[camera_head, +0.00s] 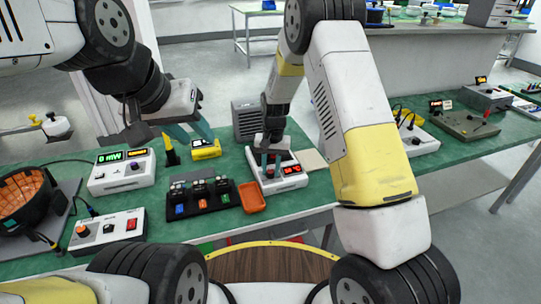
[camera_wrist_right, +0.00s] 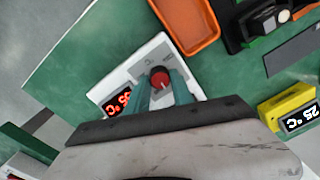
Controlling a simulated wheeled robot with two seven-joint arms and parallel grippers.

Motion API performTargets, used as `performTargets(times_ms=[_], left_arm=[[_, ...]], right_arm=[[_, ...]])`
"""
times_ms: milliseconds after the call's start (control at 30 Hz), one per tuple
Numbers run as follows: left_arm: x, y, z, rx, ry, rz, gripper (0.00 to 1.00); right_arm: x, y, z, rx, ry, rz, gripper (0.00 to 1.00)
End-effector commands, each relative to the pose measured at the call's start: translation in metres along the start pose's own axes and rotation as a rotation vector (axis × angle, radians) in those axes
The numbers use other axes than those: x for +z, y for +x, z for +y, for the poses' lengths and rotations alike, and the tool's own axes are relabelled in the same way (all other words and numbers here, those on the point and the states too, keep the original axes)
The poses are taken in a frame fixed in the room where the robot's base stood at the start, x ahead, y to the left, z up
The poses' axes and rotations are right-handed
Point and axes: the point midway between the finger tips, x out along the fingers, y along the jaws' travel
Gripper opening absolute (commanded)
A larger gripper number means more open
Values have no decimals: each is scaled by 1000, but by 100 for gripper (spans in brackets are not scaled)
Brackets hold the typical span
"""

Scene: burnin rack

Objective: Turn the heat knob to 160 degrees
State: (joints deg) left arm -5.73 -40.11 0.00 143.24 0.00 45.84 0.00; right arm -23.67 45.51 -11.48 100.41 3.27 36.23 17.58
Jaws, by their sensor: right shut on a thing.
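The heat unit is a white box (camera_head: 293,182) with a red digital display, on the green table at centre. In the right wrist view its red knob (camera_wrist_right: 160,79) sits between the two teal fingers of my right gripper (camera_wrist_right: 157,88), which is shut on it. The unit's display (camera_wrist_right: 118,103) is partly seen there and appears turned; I cannot read its value for certain. In the head view my right gripper (camera_head: 271,160) comes down onto the unit from above. My left gripper (camera_head: 193,134) hangs above the table with its teal fingers apart, empty.
A yellow meter (camera_head: 206,151) stands under my left gripper; it reads about 25 °C in the right wrist view (camera_wrist_right: 296,116). An orange tray (camera_head: 252,197) and a black rack (camera_head: 187,207) lie left of the heat unit. White instruments (camera_head: 120,178) stand further left.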

Motion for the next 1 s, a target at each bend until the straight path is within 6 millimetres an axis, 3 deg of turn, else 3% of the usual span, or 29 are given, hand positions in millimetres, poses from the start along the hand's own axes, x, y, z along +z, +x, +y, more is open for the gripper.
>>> performTargets(times_ms=[500, 1000], left_arm=[[0, 0, 0, 0, 0, 0, 36], [0, 0, 0, 0, 0, 0, 36]], right_arm=[[0, -1, 0, -1, 441, 25, 0], [0, -1, 1, -3, 621, 33, 0]])
